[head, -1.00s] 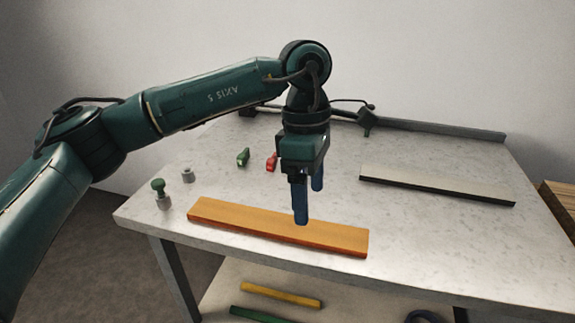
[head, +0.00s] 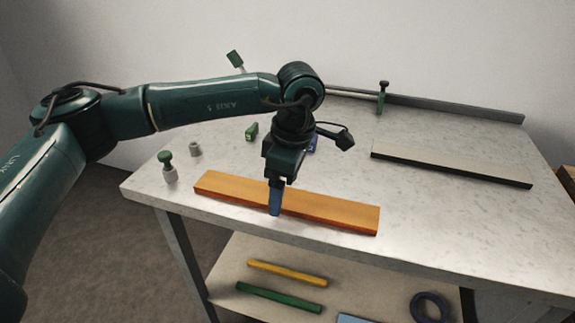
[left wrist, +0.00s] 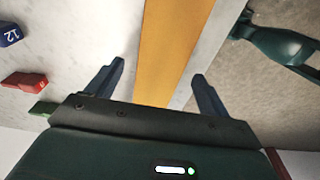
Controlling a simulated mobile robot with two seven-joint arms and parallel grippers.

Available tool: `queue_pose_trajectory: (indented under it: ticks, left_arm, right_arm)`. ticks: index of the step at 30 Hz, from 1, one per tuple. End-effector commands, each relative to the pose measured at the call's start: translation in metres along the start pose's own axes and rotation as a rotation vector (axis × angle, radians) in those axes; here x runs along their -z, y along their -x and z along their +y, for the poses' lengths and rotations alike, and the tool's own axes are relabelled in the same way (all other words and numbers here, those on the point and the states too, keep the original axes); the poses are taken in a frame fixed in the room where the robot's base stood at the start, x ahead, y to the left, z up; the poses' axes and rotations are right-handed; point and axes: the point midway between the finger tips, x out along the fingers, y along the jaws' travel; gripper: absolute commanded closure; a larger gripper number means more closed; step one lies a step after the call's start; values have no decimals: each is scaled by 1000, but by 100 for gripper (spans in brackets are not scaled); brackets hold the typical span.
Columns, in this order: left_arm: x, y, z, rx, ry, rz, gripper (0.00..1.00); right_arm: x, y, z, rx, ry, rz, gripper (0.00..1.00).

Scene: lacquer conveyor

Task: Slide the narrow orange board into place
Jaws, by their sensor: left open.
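The narrow orange board (head: 325,212) lies flat along the near edge of the pale speckled table. My left gripper (head: 277,198) hangs over it, left of its middle, pointing down. In the head view one blue finger shows at the near side of the board, and the other finger is hidden behind the gripper. In the left wrist view the board (left wrist: 170,45) runs between the two open fingers of the left gripper (left wrist: 158,80), with a gap on each side. My right gripper does not show.
A pale board with a dark edge (head: 450,165) lies on the right. Small green (head: 252,131) and blue (left wrist: 10,33) blocks stand behind the gripper. Pegs (head: 168,168) stand at left.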

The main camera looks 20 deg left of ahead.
Motion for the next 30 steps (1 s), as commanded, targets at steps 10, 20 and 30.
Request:
queue_pose_trajectory:
  ticks: [10,20,30]
  left_arm:
    - [0,-13,0,0,-1,-1,20]
    - [0,-13,0,1,-1,-1,37]
    - [0,-12,0,1,-1,-1,65]
  right_arm:
    - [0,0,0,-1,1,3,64]
    - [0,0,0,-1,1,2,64]
    - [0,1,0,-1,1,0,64]
